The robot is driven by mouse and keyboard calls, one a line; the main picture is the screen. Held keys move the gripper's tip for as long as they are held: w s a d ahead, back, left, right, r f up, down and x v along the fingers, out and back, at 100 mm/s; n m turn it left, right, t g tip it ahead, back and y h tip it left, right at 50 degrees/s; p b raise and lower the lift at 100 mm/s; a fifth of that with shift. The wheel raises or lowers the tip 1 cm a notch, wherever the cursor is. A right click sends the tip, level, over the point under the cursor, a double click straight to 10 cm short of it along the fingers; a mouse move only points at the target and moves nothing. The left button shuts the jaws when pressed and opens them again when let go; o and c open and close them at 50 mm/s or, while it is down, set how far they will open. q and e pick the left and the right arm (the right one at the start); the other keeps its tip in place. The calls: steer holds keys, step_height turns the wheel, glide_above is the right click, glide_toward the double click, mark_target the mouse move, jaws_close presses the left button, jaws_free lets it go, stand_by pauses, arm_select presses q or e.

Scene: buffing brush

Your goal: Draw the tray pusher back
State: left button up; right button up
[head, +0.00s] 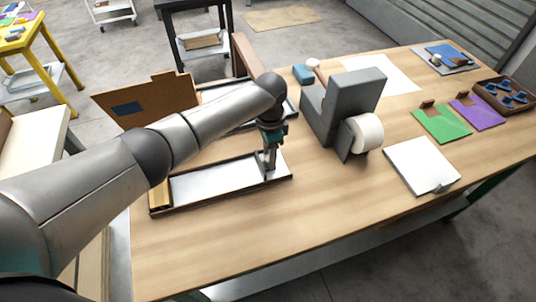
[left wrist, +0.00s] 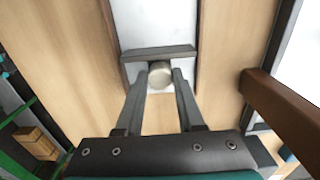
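The tray pusher (left wrist: 158,54) is a grey bar with a pale round knob, set across a long, shallow, white-bottomed tray (head: 215,179). In the head view the tray lies on the table's near left part, with the pusher at its right end, mostly hidden by my gripper. My left gripper (head: 270,168) points down there. In the left wrist view its two fingers (left wrist: 160,78) stand on either side of the knob and appear to touch it, shut on it. My right gripper is in neither view.
A grey dispenser (head: 345,105) with a white roll stands right of the tray. A brown cardboard piece (head: 150,100) stands behind the tray's left end. A white pad (head: 420,165), green sheet (head: 441,124) and purple sheet (head: 477,112) lie farther right. Bare wood lies in front of the tray.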

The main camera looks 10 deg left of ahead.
arm_select(q)
steer(key=o, duration=0.4)
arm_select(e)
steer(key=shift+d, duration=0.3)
arm_select(q)
step_height(320, 180, up, 15)
steer(key=p, duration=0.3)
steer(key=shift+r, duration=0.15)
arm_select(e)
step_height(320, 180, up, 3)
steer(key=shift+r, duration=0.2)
